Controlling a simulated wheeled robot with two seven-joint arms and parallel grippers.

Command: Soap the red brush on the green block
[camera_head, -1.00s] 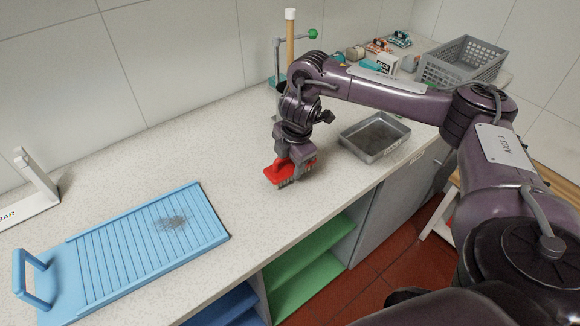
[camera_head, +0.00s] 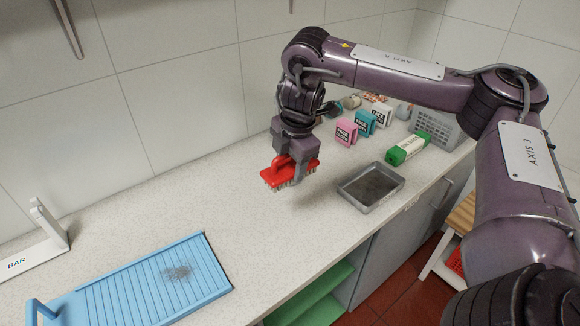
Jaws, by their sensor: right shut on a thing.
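The red brush (camera_head: 278,173) is held by my right gripper (camera_head: 296,160), bristles down, above the bare counter and left of the grey metal tray. The gripper is shut on the brush. A green block with a white label band (camera_head: 408,149) lies on the counter at the right, beyond the metal tray and apart from the brush. A blue washboard (camera_head: 130,290) with a dark smudge lies at the lower left. My left gripper is not in view.
An empty-looking grey metal tray (camera_head: 370,187) sits near the counter's front edge. Pink (camera_head: 346,132), teal (camera_head: 365,123) and white (camera_head: 381,115) boxes stand behind it, and a grey basket (camera_head: 437,128) stands at the right. A white stand marked BAR (camera_head: 38,252) is at the left. The middle counter is clear.

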